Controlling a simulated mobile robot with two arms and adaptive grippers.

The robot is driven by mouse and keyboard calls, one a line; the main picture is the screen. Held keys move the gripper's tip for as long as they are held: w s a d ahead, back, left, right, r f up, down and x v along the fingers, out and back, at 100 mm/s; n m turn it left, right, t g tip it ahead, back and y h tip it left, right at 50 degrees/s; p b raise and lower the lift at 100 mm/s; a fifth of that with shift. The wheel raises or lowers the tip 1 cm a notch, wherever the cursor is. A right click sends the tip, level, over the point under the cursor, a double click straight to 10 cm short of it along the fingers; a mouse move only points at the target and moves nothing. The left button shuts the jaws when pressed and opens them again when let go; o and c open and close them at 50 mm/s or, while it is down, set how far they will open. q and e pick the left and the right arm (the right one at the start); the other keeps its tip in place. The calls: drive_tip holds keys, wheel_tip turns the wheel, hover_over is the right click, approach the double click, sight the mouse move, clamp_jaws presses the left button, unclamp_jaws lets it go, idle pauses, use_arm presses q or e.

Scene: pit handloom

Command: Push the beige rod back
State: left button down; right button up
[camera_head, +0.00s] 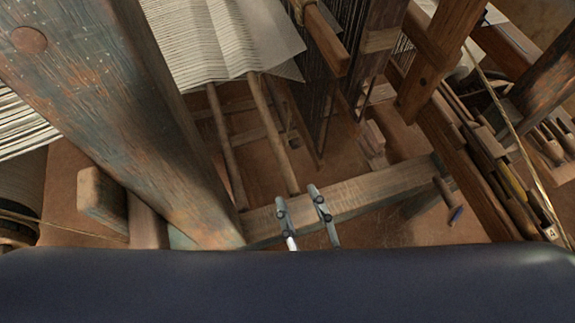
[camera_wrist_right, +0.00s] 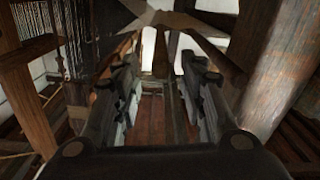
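A long beige rod (camera_head: 272,130) runs from under the white cloth down towards me in the head view. A second, similar rod (camera_head: 226,145) lies to its left, so I cannot be sure which one the task names. My right gripper (camera_head: 298,194) is open, its two fingers apart and pointing away from me. In the picture the near end of the right-hand rod meets the gap between its fingertips; I cannot tell whether they touch. The right wrist view shows the open fingers (camera_wrist_right: 160,68) with nothing clearly held. My left gripper is not in view.
A wooden crossbeam (camera_head: 375,192) runs behind and right of my right gripper. A thick worn post (camera_head: 130,120) stands to the left. White cloth (camera_head: 215,45) stretches above the rods. Tools lie along a rail (camera_head: 490,180) at the right. Brown floor shows between the beams.

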sight(289, 174)
drive_tip(key=p+x, duration=0.2)
drive_tip(key=x, duration=0.5)
drive_tip(key=shift+s, duration=0.1)
drive_tip(key=shift+w+a+f, duration=0.1)
drive_tip(key=shift+w+a, duration=0.1)
drive_tip(key=shift+w, duration=0.35)
drive_tip(key=shift+c, duration=0.6)
clamp_jaws()
